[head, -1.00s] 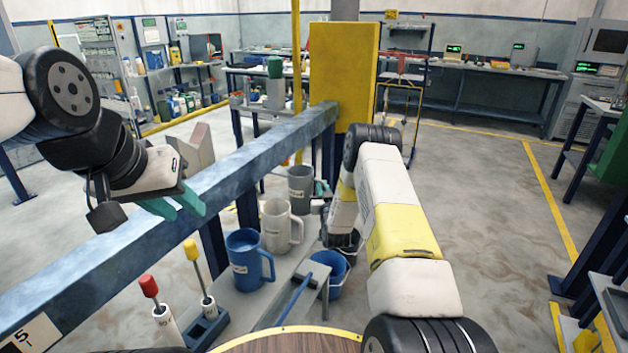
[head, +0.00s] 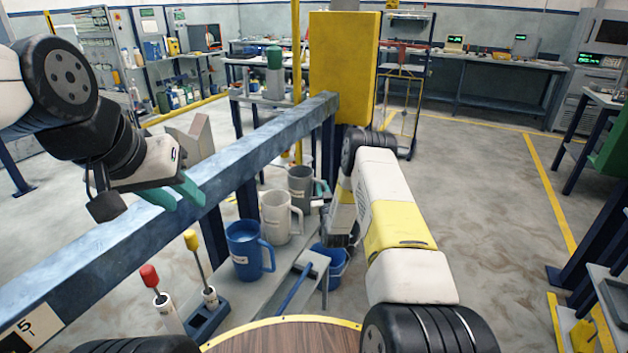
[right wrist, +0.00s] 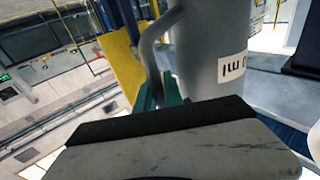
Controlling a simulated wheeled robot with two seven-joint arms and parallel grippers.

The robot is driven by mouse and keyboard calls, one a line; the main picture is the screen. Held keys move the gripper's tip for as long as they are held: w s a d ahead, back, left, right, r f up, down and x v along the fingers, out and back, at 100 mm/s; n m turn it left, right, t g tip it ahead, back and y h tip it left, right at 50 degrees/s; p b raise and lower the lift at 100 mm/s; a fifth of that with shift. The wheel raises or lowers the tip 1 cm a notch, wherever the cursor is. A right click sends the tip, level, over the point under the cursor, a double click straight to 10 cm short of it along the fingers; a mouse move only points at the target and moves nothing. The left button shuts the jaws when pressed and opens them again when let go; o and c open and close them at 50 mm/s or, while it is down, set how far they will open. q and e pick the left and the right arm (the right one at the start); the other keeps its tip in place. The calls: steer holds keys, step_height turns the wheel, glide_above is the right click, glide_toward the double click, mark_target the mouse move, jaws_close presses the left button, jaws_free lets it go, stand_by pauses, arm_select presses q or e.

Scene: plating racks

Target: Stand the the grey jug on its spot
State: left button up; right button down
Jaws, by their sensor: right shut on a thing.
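The grey jug (head: 300,184) is upright at the far end of a row of jugs, behind the cream jug, on the low grey shelf side of the blue beam. My right gripper (head: 322,188) is shut on its handle; the teal fingers are at the handle in the right wrist view (right wrist: 158,92). There the grey jug (right wrist: 212,55) shows a white label with dark bars. Its base is mostly hidden in the head view, so I cannot tell whether it touches the shelf. My left gripper (head: 174,196) is open and empty over the blue beam.
A cream jug (head: 276,218) and a blue jug (head: 243,252) stand on the low grey shelf (head: 232,292). Red and yellow handled tools (head: 150,277) stand nearer. A blue bucket (head: 333,262) is right of the shelf.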

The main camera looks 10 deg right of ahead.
steer(key=shift+f, duration=0.4)
steer(key=c, duration=1.4)
jaws_free()
